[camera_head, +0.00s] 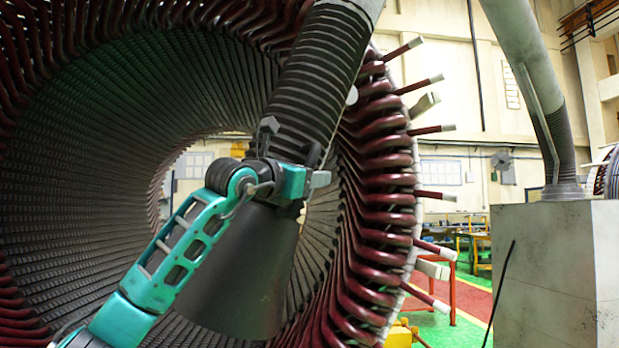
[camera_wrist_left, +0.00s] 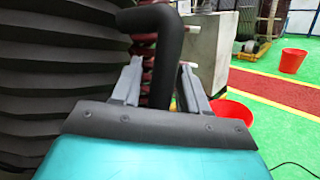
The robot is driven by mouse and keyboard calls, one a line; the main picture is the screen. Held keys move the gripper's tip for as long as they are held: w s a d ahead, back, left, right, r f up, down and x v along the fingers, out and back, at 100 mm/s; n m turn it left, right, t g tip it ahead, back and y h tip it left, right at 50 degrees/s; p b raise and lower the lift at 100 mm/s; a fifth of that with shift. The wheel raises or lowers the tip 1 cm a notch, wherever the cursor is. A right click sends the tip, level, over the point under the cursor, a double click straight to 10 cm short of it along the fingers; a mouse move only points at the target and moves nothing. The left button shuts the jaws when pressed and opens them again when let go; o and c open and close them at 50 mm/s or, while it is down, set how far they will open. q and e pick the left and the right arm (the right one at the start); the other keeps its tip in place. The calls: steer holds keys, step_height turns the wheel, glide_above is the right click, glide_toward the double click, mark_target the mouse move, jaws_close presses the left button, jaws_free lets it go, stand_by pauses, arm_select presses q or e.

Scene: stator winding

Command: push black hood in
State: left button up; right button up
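The black hood (camera_head: 240,270) is a dark cone hanging at the lower end of a ribbed hose (camera_head: 322,75), in front of the stator's round opening in the head view. My left gripper (camera_head: 319,180) is beside the narrow top of the hood, close to a black handle. In the left wrist view the bent black handle (camera_wrist_left: 162,60) stands between the two grey fingers of my left gripper (camera_wrist_left: 160,80). The fingers are apart, and a gap shows left of the handle; contact is unclear. My right gripper is not in view.
The stator (camera_head: 60,150) with dark red coils surrounds the hood. Coil ends stick out on its right. A grey cabinet (camera_head: 550,270) with a duct stands at the right. Red buckets (camera_wrist_left: 293,61) stand on the green floor in the left wrist view.

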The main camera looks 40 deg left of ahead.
arm_select(q)
steer(key=shift+o, duration=0.3)
steer(key=shift+w+f, duration=0.1)
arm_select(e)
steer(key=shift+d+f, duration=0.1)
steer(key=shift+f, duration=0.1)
arm_select(q)
steer(key=shift+s+a+f, duration=0.1)
steer(key=shift+s+f, duration=0.05)
steer(key=shift+s, duration=0.35)
steer(key=s+f+b, duration=0.1)
steer(key=s+b, duration=0.2)
steer(key=s, duration=0.8)
steer(key=shift+s+a+f, duration=0.2)
steer(key=shift+s, duration=0.2)
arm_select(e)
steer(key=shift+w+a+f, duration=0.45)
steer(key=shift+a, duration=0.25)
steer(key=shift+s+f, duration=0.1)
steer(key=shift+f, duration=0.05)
